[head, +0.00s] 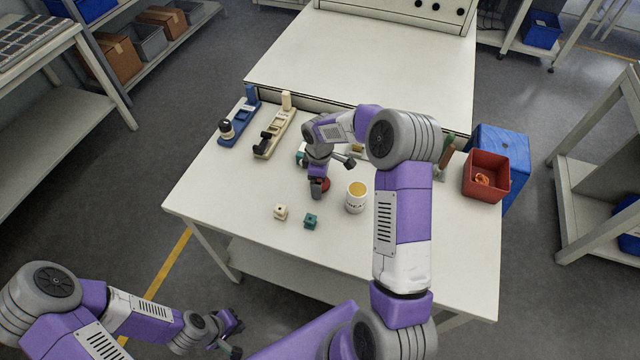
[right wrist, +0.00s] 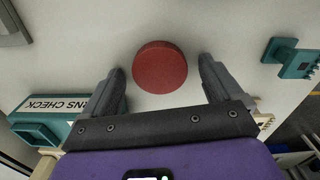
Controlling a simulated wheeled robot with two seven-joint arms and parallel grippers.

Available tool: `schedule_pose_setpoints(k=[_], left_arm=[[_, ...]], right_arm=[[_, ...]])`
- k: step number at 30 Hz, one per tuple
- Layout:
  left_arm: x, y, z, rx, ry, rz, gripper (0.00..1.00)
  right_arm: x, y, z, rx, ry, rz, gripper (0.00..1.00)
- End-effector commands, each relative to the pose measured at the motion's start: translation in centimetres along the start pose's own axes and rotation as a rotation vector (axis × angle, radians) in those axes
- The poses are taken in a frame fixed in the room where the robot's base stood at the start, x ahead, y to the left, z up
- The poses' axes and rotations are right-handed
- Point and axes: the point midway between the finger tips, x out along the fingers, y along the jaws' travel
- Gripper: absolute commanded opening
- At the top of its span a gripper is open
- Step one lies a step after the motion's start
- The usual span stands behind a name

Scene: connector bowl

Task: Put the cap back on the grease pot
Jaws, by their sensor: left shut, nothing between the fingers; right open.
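The grease pot (head: 356,196) is a white, open-topped pot with yellow grease inside, standing upright near the middle of the table. The cap is a round red disc (head: 324,185) lying on the table to the left of the pot. My right gripper (head: 319,192) reaches down over the cap, partly hiding it. In the right wrist view the cap (right wrist: 160,67) lies between and just beyond the tips of my open right gripper (right wrist: 162,78), with gaps on both sides. My left gripper (head: 234,337) is shut and empty, low in front of the table.
Blue (head: 239,118) and cream (head: 273,133) fixtures stand at the back left. A red bin (head: 486,175) and a blue bin (head: 505,146) stand at the right. A teal box (right wrist: 70,125) is beside my right gripper.

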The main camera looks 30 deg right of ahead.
Motion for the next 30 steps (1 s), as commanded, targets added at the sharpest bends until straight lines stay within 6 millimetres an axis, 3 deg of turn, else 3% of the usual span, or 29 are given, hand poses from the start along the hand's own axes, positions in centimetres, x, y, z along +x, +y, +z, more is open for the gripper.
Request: schedule_pose_setpoints(k=[5,16,25,30], left_arm=[[0.0,0.0,0.0,0.0,0.0,0.0,0.0],[0.0,0.0,0.0,0.0,0.0,0.0,0.0],[-0.1,0.0,0.0,0.0,0.0,0.0,0.0],[-0.6,0.2,0.0,0.0,0.0,0.0,0.0]], right_arm=[[-0.1,0.0,0.0,0.0,0.0,0.0,0.91],[-0.1,0.0,0.0,0.0,0.0,0.0,0.35],[-0.3,0.0,0.0,0.0,0.0,0.001,0.34],[-2.5,0.1,0.0,-0.001,0.001,0.004,0.34]])
